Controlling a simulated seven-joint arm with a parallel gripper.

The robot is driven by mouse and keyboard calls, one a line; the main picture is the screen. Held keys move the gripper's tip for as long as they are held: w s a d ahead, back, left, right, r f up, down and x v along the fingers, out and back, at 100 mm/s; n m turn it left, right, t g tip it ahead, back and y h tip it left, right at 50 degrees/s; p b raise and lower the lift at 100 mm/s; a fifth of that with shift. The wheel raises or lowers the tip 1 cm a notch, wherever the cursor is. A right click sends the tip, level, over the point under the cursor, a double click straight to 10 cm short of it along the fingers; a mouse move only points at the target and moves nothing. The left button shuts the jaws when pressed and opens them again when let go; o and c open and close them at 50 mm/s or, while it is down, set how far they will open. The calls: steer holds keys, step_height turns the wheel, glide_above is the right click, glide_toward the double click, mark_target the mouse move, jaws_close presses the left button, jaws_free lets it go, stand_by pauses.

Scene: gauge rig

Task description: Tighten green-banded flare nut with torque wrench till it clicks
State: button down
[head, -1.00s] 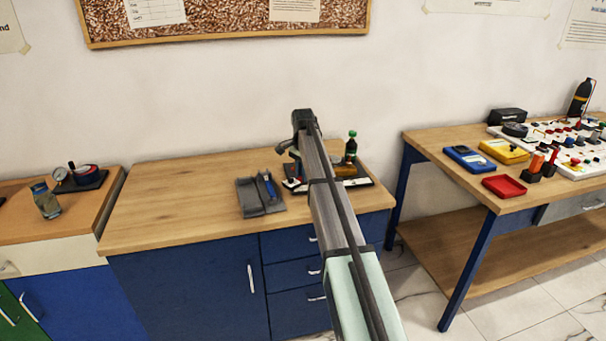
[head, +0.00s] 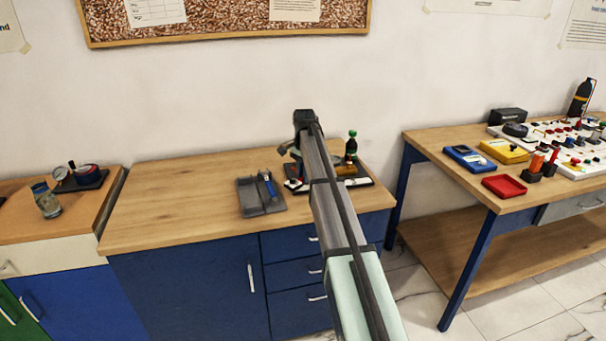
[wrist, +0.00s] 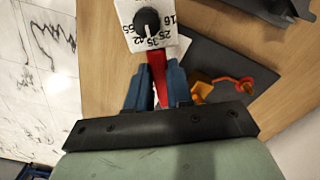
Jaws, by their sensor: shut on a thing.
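In the wrist view my gripper (wrist: 156,84) has its two blue fingers closed on a red handle (wrist: 157,68). In the head view my arm hides the gripper and much of the dark rig board (head: 361,181) at the bench's right. An orange bracket (wrist: 232,86) is on the dark board, right of the fingers in the wrist view. I cannot make out the green-banded nut.
A grey tray (head: 247,202) with a blue-handled tool (head: 267,184) lies left of the board. The bench top (head: 170,213) is clear on the left. A second table (head: 450,141) at right holds several items.

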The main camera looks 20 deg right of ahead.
mark_target(297, 184)
steer(key=shift+s+d+n, duration=0.35)
steer(key=shift+s+n, duration=0.15)
stand_by(0.5)
steer(key=shift+s+a, duration=0.8)
steer(key=shift+a, duration=0.3)
steer(key=shift+s+a, duration=0.65)
steer(key=shift+a, duration=0.3)
steer(key=shift+r, duration=0.2)
steer(key=shift+r, duration=2.1)
steer(key=shift+s, duration=0.1)
